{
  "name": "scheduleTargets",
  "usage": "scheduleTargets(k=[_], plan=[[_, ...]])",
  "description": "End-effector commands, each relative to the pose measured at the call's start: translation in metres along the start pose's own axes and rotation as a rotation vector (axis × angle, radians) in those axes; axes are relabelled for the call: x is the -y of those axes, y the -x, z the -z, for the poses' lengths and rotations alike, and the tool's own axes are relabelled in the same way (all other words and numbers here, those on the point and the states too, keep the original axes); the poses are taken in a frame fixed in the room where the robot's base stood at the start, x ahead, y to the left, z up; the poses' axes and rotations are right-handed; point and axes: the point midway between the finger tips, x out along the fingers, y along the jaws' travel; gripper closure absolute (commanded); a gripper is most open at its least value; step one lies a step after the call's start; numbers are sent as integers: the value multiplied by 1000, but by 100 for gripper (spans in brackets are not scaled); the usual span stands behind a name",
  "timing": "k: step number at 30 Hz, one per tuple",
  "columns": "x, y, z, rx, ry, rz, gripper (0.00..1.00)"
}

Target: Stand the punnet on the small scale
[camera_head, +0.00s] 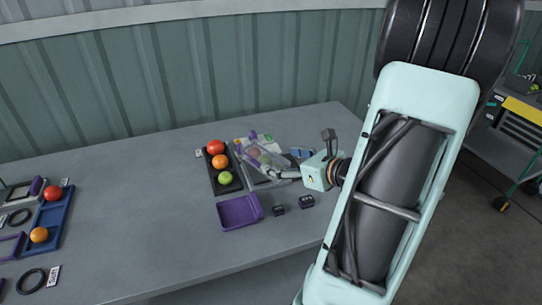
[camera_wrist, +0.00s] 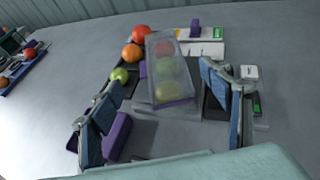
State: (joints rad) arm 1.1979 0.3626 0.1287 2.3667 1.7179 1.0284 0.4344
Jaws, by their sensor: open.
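The punnet (camera_wrist: 168,72) is a clear box with a purple end, holding red and green fruit. It looks tilted in the wrist view and also shows in the head view (camera_head: 260,158). My gripper (camera_wrist: 158,88) is open, its blue-padded fingers spread to either side of the near part of the punnet; I see no clear contact. In the head view my gripper (camera_head: 284,170) reaches in from the right. A dark flat plate (camera_wrist: 214,108) with a pale edge lies beneath and right of the punnet. It may be the small scale, but the punnet and fingers hide much of it.
A dark tray (camera_head: 223,187) with red, orange and green fruit stands left of the punnet. A purple tray (camera_head: 238,212) and two small black blocks (camera_head: 279,210) lie in front. A blue tray (camera_head: 52,219) is far left. The table between is clear.

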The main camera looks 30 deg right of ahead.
Motion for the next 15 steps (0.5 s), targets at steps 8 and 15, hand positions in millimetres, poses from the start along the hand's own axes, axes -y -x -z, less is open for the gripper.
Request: scheduleTargets(k=[8, 15], plan=[[0, 26, 0, 0, 0, 1, 29], [0, 27, 0, 0, -1, 0, 29]])
